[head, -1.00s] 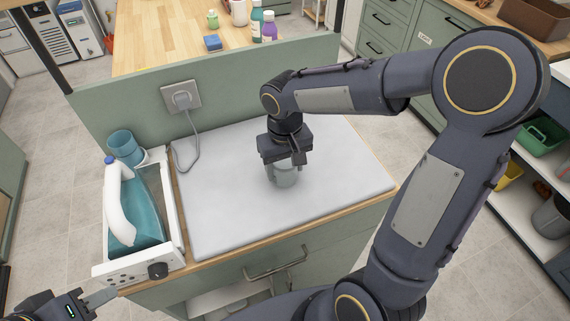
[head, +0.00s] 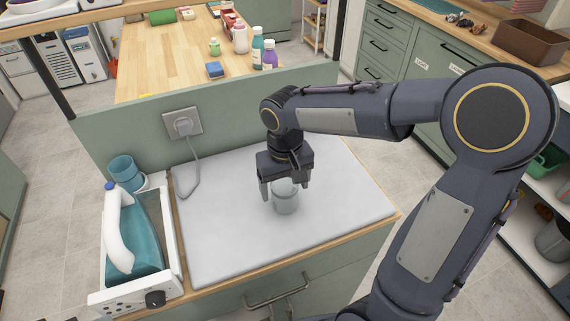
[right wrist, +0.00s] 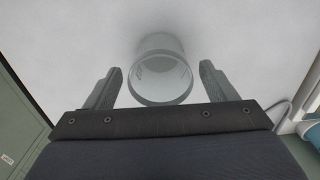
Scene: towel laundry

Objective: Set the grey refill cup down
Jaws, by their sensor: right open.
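The grey refill cup (head: 286,200) stands upright on the white worktop (head: 225,235), near its middle. In the right wrist view the cup (right wrist: 162,72) shows its open rim between the two fingers, with a gap on each side. My right gripper (head: 286,192) is open, with its fingers on either side of the cup's upper part and apart from it. The right gripper also shows in its own wrist view (right wrist: 160,80). My left gripper is out of the head view.
A socket with a plug and cable (head: 183,124) is on the green back panel. The worktop's right side is clear.

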